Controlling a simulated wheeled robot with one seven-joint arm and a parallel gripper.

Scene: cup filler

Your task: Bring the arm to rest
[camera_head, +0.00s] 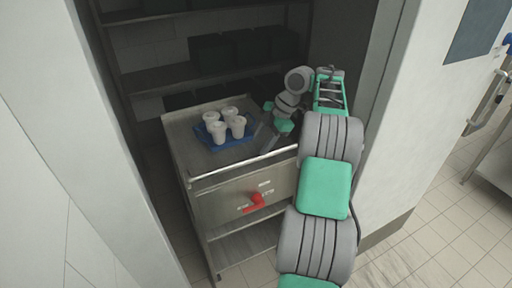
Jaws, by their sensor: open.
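My arm, grey with green panels, rises from the bottom of the head view and bends over the right side of a steel cart (180,128). My gripper (262,140) is open and hangs over the right part of the cart top, to the right of a blue tray (214,141). I see nothing between its fingers. It looks apart from the tray and the cups. Part of the cart's right side is hidden behind my arm.
Several white cups (219,132) stand upright on the tray. A red object (257,200) is at the cart's front. Dark shelves with crates (212,54) stand behind. Pale walls flank the opening closely. Tiled floor (420,240) is clear at lower right.

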